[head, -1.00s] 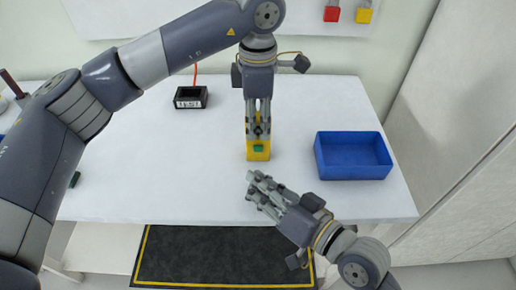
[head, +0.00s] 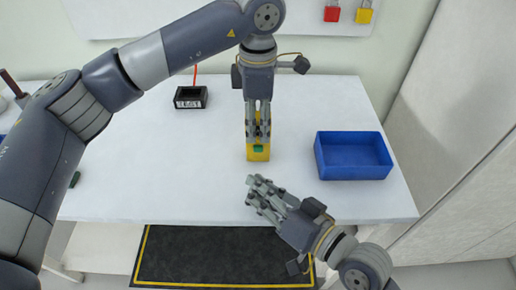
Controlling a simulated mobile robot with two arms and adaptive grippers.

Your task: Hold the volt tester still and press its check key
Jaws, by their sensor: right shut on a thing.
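The volt tester (head: 258,153) is a yellow block with a green key (head: 259,149) on its near part. It stands on the white table, and its far part is hidden by my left gripper (head: 258,132). The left fingers reach down over both sides of the tester; I cannot tell whether they press on it. My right gripper (head: 251,190) is in front of the tester, nearer the table's front edge and apart from it. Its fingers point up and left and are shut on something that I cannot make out.
A blue open bin (head: 354,172) stands to the right on the table (head: 190,180). A black device (head: 190,98) with a red lead is at the back left. A small green thing (head: 75,179) lies at the left. Red (head: 332,14) and yellow (head: 364,15) padlocks hang behind.

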